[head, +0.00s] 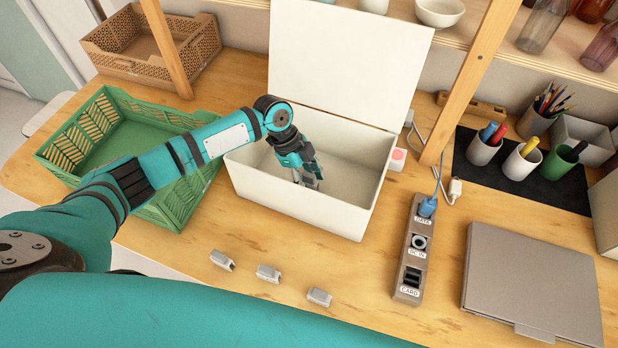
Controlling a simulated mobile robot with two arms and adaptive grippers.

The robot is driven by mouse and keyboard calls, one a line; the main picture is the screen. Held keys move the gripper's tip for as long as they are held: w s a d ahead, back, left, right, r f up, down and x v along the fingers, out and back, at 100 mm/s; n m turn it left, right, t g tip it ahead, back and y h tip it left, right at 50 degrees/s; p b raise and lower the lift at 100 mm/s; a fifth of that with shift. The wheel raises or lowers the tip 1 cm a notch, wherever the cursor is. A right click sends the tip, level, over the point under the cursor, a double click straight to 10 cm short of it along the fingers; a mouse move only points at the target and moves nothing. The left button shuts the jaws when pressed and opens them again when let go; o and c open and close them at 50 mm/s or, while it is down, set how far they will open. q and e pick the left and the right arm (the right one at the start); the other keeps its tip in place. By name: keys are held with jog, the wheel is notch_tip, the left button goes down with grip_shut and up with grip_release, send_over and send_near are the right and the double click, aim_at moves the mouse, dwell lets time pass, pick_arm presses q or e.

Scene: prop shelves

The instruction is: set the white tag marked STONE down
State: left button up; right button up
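My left gripper (309,181) reaches down into an open white box (292,204) on the wooden table, with its fingers below the rim. The fingers look close together, but they are small and partly overlap, so I cannot tell whether they are open or shut on something. I cannot make out a white tag marked STONE anywhere; the inside of the box near the fingertips is partly hidden by the gripper. My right gripper is not in view.
A green crate (185,212) stands left of the box, its lid (345,60) raised behind. Three small grey pieces (268,273) lie in front. A labelled socket strip (411,262), a grey flat case (530,283) and pen cups (521,165) are at right.

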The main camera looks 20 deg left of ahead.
pick_arm(q)
jog(key=shift+r, duration=0.15)
jog(key=b+v, duration=0.2)
jog(key=v, duration=1)
